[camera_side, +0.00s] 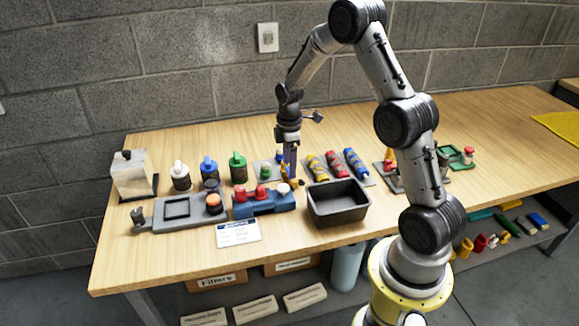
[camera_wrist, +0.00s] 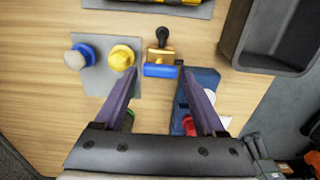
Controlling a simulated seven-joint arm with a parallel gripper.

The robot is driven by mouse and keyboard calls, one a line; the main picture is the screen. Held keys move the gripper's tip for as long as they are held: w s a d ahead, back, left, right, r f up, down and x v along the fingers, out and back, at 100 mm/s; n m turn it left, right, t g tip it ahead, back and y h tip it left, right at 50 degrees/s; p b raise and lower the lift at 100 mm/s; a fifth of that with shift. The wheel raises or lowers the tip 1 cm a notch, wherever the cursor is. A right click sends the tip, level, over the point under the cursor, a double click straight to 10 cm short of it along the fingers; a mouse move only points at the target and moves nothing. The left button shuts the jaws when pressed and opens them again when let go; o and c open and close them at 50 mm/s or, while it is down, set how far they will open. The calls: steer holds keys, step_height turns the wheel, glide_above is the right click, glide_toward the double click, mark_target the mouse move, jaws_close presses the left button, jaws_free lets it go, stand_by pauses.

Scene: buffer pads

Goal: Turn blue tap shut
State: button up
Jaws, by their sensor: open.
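A small brass tap with a blue bar handle (camera_wrist: 160,70) shows in the wrist view. A dark round end (camera_wrist: 162,37) shows at its far side. My gripper (camera_wrist: 158,74) is open, and the blue handle appears between its two purple fingertips, crosswise in the gap. I cannot tell whether either fingertip touches the handle. In the side view my gripper (camera_side: 291,174) points down at the brass tap (camera_side: 290,184), low over the table, and partly hides it.
A grey plate with a blue knob (camera_wrist: 80,57) and a yellow knob (camera_wrist: 122,57) lies left of the tap. A blue block with red knobs (camera_side: 263,202) lies close by on the right in the wrist view. A black bin (camera_side: 338,205) stands beyond it. Bottles (camera_side: 209,168) stand at the back.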

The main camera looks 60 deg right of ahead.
steer(key=shift+f, duration=0.75)
steer(key=c, duration=1.1)
